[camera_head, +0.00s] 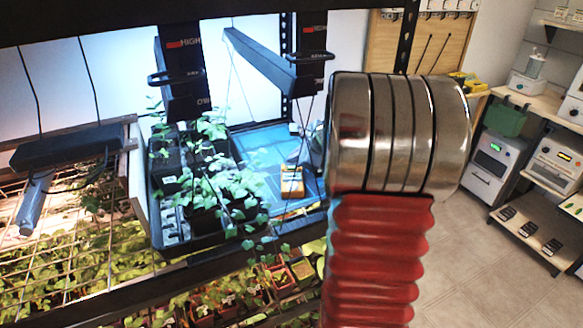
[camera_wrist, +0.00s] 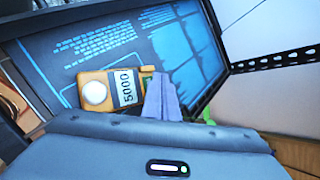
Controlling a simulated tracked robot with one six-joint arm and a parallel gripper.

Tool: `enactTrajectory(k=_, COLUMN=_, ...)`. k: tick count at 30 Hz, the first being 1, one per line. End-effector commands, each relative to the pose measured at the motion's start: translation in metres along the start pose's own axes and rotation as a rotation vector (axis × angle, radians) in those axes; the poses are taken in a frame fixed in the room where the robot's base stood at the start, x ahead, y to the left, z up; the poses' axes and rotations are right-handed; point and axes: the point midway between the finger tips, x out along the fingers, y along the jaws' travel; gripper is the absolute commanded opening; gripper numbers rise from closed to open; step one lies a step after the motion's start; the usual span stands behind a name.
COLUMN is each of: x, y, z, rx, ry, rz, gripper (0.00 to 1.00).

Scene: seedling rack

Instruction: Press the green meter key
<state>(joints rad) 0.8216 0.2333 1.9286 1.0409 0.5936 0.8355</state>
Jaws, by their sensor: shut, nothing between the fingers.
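The meter (camera_wrist: 108,88) is a small yellow-orange device with a round white dome and a pale display reading 5000. It lies on a blue printed surface (camera_wrist: 62,58). In the head view the meter (camera_head: 292,181) lies on the blue panel beside the seedlings. My gripper (camera_wrist: 162,94) is shut and empty, its grey fingertips at the meter's right end in the wrist view, covering part of it. I cannot tell whether they touch it.
A black tray of potted seedlings (camera_head: 205,195) stands left of the meter under hanging lamp fittings. Dark rack bars (camera_head: 150,275) cross in front and more seedlings grow below. Shelves with instruments (camera_head: 557,160) stand at the right, beyond clear tiled floor.

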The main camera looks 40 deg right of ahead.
Motion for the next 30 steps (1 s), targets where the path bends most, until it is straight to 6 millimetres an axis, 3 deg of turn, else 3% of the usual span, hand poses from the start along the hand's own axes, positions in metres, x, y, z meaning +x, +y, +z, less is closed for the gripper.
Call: enactTrajectory(k=30, x=-0.042, y=-0.03, z=0.03, rx=0.0, ry=0.0, rz=0.0, gripper=0.0)
